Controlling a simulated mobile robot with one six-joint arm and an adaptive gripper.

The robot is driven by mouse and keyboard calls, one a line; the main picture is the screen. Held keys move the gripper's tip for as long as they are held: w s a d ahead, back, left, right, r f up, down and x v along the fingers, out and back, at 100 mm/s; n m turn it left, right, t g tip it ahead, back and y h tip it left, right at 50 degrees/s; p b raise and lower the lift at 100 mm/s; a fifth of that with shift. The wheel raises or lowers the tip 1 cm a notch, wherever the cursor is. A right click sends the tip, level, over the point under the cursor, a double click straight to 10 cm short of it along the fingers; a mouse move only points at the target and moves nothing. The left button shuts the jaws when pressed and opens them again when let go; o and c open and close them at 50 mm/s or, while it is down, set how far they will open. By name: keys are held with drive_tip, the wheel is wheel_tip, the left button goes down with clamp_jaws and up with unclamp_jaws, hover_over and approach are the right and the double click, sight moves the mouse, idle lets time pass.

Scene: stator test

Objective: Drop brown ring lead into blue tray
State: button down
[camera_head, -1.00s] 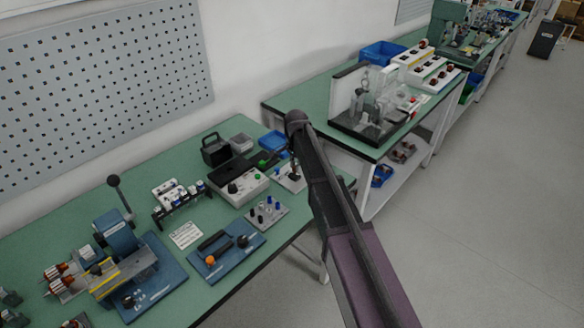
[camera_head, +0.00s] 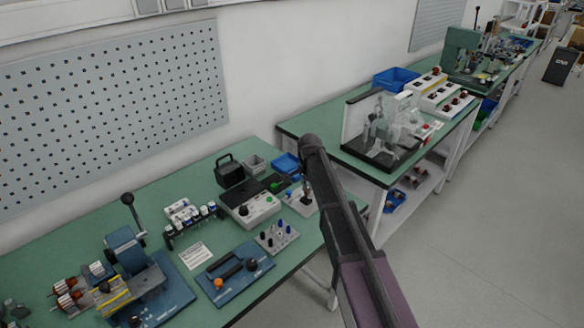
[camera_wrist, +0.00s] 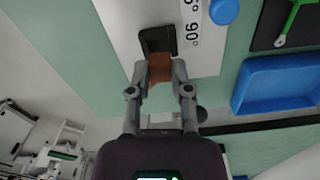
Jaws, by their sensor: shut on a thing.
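My gripper (camera_wrist: 160,73) is shut on a brown piece, the brown ring lead (camera_wrist: 160,66), in the wrist view. Only a brown block-like part shows between the fingertips; no ring shape can be made out. Just beyond it is a black socket-like part on a white plate with printed numbers; I cannot tell if they touch. The blue tray (camera_wrist: 279,98) lies to the right of the fingers and looks empty where it shows.
A blue knob (camera_wrist: 224,11) and a green-handled tool (camera_wrist: 293,22) on a black mat are near the tray. A control box (camera_head: 249,208), a black case (camera_head: 230,172) and a grey bin (camera_head: 254,164) stand left of my arm. Another blue bin (camera_head: 396,79) is on the far bench.

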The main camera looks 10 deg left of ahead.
wheel_tip(320, 180, up, 20)
drive_tip(key=p, duration=1.9)
drive_tip(key=shift+f, duration=0.15)
drive_tip(key=shift+s+f, duration=0.1)
